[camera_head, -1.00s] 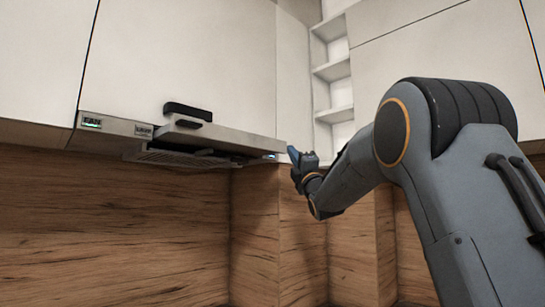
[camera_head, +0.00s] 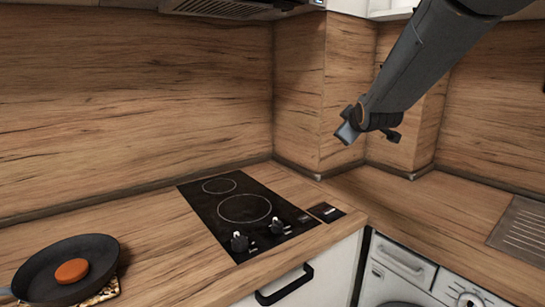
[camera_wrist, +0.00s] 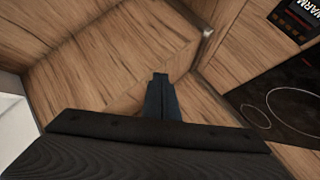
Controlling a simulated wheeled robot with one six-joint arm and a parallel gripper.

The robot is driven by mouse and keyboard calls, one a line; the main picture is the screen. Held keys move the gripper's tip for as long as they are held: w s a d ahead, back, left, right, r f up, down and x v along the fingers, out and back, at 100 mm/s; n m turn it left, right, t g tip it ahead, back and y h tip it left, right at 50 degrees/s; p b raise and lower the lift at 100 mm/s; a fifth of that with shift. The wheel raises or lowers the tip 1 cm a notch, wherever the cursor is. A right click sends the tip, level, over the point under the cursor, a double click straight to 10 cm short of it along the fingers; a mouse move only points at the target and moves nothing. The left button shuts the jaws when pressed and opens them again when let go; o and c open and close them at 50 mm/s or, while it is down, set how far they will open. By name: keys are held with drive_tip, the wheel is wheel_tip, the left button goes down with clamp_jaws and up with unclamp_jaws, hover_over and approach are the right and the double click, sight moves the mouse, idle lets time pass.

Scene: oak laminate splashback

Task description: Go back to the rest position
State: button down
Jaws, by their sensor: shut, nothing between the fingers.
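My gripper (camera_head: 347,133) is at the end of the arm, which reaches in from the upper right of the head view. It hangs in the air above the counter corner, in front of the wooden splashback. Its fingers are together with nothing between them. In the wrist view the shut fingers (camera_wrist: 161,98) point toward the bare wooden counter and touch nothing. The arm's upper part is cut off by the top edge of the head view.
A black cooktop (camera_head: 246,213) with two knobs is set in the counter. A pan (camera_head: 42,273) holding an orange-brown round piece (camera_head: 72,271) stands at lower left. A range hood (camera_head: 228,8) is overhead. A washing machine (camera_head: 408,272) and a metal drainer (camera_head: 522,232) are at right.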

drive_tip(key=s+f+m+g, duration=0.3)
drive_tip(key=s+f, duration=0.6)
drive_tip(key=s, duration=0.4)
drive_tip(key=s+a+f+m+g, duration=0.1)
drive_tip(key=s+f+m+g, duration=0.2)
drive_tip(key=s, duration=1)
drive_tip(key=s+a+f+m+g, duration=0.1)
drive_tip(key=s+f+m+g, duration=0.2)
drive_tip(key=s+f+g, duration=0.4)
drive_tip(key=s+f, duration=0.6)
drive_tip(key=f, duration=0.1)
drive_tip(key=shift+s+a+f+m, duration=0.2)
drive_tip(key=shift+s+f+m, duration=0.1)
drive_tip(key=shift+s, duration=0.1)
